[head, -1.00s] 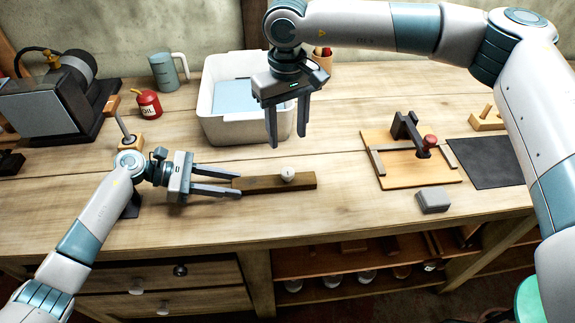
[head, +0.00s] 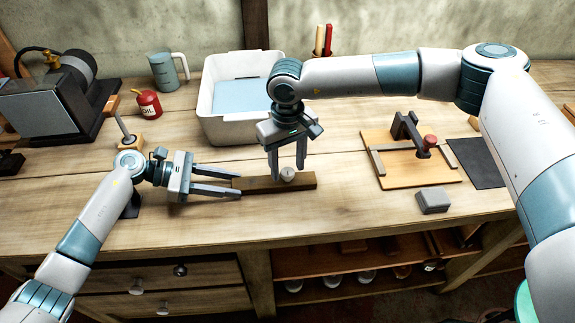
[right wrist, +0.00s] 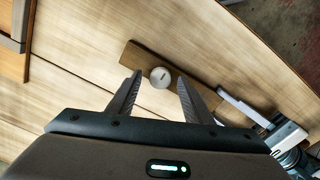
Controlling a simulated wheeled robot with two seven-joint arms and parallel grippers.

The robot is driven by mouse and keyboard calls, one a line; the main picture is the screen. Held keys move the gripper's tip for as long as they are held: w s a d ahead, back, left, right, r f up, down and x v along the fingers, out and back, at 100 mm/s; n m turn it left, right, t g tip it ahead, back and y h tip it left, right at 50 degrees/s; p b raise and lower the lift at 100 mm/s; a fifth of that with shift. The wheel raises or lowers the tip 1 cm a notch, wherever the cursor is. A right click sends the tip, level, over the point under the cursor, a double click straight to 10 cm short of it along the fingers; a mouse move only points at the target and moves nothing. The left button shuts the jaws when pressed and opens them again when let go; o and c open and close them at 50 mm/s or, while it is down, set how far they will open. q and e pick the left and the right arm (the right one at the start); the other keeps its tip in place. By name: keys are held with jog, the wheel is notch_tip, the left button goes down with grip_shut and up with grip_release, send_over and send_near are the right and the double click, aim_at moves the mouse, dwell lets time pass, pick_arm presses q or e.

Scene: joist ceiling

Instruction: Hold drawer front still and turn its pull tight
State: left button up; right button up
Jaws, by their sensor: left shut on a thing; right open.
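The drawer front (head: 256,184) is a dark brown wooden strip lying on the workbench. Its pull (head: 287,174) is a round white knob standing near the strip's right end. My left gripper (head: 236,190) is shut on the left end of the drawer front. My right gripper (head: 288,172) is open, pointing down at the pull. In the right wrist view, the pull (right wrist: 160,77) sits between and just beyond the open fingertips (right wrist: 160,84), with gaps on both sides. The drawer front (right wrist: 190,70) runs diagonally behind it there.
A white tub (head: 209,128) stands behind the drawer front. A wooden jig board (head: 402,172) with a red-knobbed clamp and a grey block (head: 433,200) are to the right. A red oil can (head: 148,104) and a pitcher (head: 168,71) stand back left. The bench front is clear.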

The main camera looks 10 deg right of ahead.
jog(key=shift+f, duration=0.25)
jog(key=c, duration=1.1)
jog(key=shift+o, duration=0.2)
